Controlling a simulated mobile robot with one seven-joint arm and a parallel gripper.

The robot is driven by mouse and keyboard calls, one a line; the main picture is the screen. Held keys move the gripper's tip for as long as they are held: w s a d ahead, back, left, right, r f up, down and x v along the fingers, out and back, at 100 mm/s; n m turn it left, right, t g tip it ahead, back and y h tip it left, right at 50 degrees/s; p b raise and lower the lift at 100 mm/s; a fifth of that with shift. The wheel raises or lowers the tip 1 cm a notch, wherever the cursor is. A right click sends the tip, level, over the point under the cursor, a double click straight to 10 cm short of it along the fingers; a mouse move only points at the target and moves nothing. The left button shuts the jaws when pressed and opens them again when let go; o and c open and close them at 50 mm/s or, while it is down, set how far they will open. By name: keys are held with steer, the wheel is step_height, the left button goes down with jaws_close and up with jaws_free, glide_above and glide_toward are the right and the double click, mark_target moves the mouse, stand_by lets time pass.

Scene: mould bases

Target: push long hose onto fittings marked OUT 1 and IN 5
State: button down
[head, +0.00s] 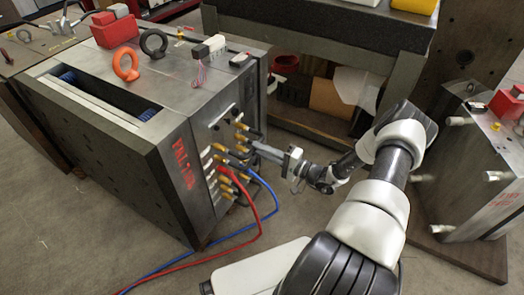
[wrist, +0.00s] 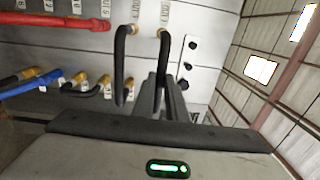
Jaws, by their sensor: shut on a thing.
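The mould base (head: 165,170) stands at the left with a row of brass fittings on its right-hand face. My gripper (head: 256,147) is at the upper part of that row. In the wrist view its grey fingers (wrist: 158,98) are shut on a black hose (wrist: 166,62). That hose bends up to a brass fitting (wrist: 160,33). A second black hose length (wrist: 119,65) bends down from a neighbouring brass fitting (wrist: 133,29). I cannot tell whether both lengths are one hose, or how far each end is seated. The tags by the fittings are too small to read surely.
A red hose (wrist: 60,22) and a blue hose (wrist: 30,86) are on other fittings; both trail over the floor in the head view. A short black hose (wrist: 85,92) is at the lower fittings. A second mould block (head: 470,170) stands right, a bench (head: 315,55) behind.

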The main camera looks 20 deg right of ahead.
steer(key=shift+w+a, duration=0.1)
stand_by(0.3)
steer(key=shift+w+a, duration=0.2)
steer(key=shift+w, duration=0.05)
steer(key=c, duration=1.3)
jaws_free()
steer(key=shift+f, duration=0.1)
steer(key=shift+d, duration=0.1)
steer(key=v, duration=0.7)
